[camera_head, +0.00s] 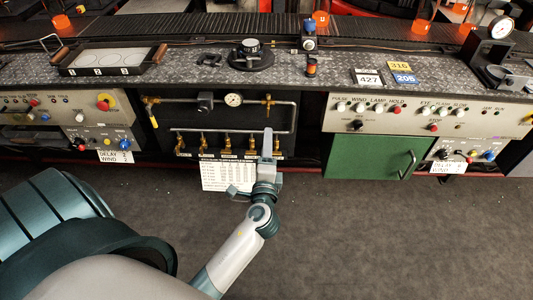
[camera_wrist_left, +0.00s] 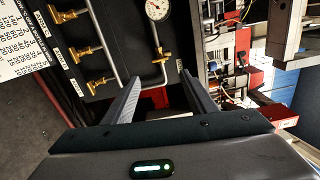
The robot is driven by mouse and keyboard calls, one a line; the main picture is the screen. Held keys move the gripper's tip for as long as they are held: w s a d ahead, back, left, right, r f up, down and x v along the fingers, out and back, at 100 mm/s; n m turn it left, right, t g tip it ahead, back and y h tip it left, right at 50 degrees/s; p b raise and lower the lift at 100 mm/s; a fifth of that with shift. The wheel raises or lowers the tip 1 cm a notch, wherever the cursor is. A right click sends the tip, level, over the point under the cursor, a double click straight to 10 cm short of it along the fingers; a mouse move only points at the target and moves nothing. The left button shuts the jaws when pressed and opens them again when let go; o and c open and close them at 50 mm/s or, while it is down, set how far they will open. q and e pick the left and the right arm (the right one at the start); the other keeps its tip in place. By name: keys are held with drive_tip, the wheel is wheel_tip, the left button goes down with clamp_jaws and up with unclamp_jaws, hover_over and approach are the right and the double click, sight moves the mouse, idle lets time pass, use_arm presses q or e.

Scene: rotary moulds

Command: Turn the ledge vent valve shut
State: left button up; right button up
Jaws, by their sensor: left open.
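A dark valve panel (camera_head: 185,122) holds pipes, a round gauge (camera_head: 233,99) and a row of brass valves (camera_head: 226,145) along its lower part. A brass valve (camera_head: 268,101) sits at the right end of the upper pipe; it shows beyond my fingers in the left wrist view (camera_wrist_left: 161,58). A yellow-ended valve (camera_head: 151,102) is at the upper left. The labels are too small to read, so I cannot tell which is the ledge vent valve. My left gripper (camera_head: 267,140) (camera_wrist_left: 160,76) is open and empty before the panel's right end. My right gripper is out of view.
A printed sheet (camera_head: 228,176) hangs below the valves. A green door (camera_head: 375,158) is to the right, under a control panel (camera_head: 430,118). The speckled worktop (camera_head: 190,66) runs above, with a tray (camera_head: 108,60) on it. The grey floor in front is clear.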

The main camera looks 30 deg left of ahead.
use_arm(q)
drive_tip(key=shift+v, duration=1.1)
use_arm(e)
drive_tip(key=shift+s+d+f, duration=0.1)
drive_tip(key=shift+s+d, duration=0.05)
